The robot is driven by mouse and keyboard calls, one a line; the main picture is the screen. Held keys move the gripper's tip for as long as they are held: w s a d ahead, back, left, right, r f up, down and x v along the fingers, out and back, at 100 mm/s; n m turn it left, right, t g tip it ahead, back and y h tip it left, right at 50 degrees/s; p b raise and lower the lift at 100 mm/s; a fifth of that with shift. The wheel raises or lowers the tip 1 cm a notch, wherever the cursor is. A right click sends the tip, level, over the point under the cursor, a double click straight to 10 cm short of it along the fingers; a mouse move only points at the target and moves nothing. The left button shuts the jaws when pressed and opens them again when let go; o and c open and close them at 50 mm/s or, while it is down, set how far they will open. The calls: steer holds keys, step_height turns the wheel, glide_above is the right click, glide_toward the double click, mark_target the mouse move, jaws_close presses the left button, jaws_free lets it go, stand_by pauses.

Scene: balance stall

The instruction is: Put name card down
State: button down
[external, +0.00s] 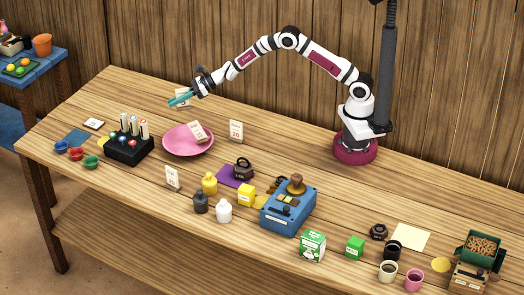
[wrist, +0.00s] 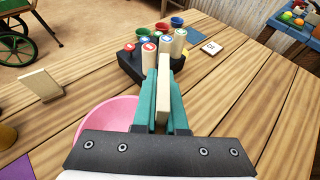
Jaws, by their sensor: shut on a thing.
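My gripper (external: 178,101) is raised above the table, behind the pink dish. Its teal fingers are shut on a cream name card (wrist: 163,90), seen edge-on between the fingertips in the wrist view. In the external view the card is partly hidden by the fingers. Other cards are about: one leans in the pink dish (external: 177,148), one stands right of it (external: 236,131), one stands in front (external: 172,177), and one lies flat at the left (external: 94,123).
A black rack (external: 128,151) with pale cylinders and coloured knobs stands left of the dish. Small bowls (external: 76,153) sit beyond it, near a blue square (external: 76,136). A blue box (external: 288,209) and bottles (external: 224,211) are further right. Bare wood lies behind the dish.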

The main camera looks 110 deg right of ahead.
mark_target(180, 110)
steer(key=f, duration=0.3)
steer(key=w+a+f, duration=0.1)
steer(key=f, duration=0.1)
steer(key=shift+w, duration=0.1)
steer(key=shift+f, duration=0.1)
steer(key=c, duration=1)
jaws_free()
